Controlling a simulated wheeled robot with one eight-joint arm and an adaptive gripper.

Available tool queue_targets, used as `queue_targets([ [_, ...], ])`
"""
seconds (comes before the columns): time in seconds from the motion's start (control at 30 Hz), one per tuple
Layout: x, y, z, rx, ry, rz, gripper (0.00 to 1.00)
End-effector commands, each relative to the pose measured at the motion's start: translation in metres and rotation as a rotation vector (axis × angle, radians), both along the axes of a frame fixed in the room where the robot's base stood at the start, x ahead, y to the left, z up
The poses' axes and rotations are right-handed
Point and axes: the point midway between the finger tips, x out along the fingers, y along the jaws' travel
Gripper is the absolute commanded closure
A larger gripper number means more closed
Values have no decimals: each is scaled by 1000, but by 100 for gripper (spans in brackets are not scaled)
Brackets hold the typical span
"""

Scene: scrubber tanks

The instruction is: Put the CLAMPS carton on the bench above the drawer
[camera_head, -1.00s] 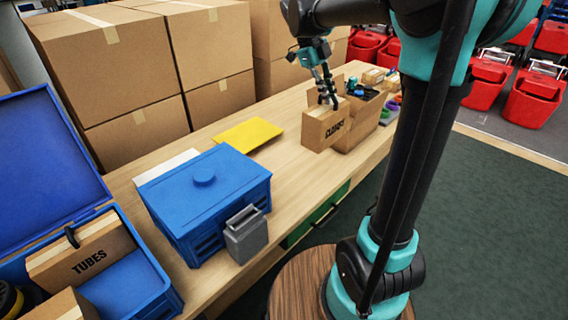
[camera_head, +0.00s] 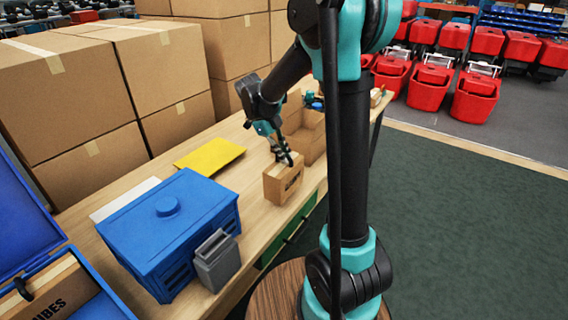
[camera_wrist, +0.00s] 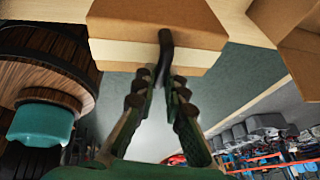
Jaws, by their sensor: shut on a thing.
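The CLAMPS carton (camera_head: 276,186) is a small brown box with dark lettering on its front. It is upright near the bench's front edge, above the green drawer (camera_head: 291,240). My gripper (camera_head: 288,160) is at its top, shut on its dark handle. In the wrist view, the fingers (camera_wrist: 165,80) close around the handle (camera_wrist: 165,50) of the carton (camera_wrist: 155,22). The bench (camera_head: 255,168) has a light wood top. I cannot tell whether the carton touches it or hangs just above it.
A blue toolbox (camera_head: 170,230) and a grey bin (camera_head: 216,262) stand left of the carton. A yellow folder (camera_head: 210,155) lies behind. An open brown box (camera_head: 312,136) is close on the right. Large cartons (camera_head: 90,165) stack behind the bench.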

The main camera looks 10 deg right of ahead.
Motion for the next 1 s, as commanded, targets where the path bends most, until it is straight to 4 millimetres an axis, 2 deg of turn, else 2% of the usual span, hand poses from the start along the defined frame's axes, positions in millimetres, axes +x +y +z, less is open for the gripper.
queue_targets([
  [0.27,0,0,-34,0,0,0,100],
  [0.6,0,0,-38,0,0,0,100],
  [0.63,0,0,-38,0,0,0,86],
  [0.77,0,0,-37,0,0,0,70],
  [1.0,0,0,-37,0,0,0,68],
])
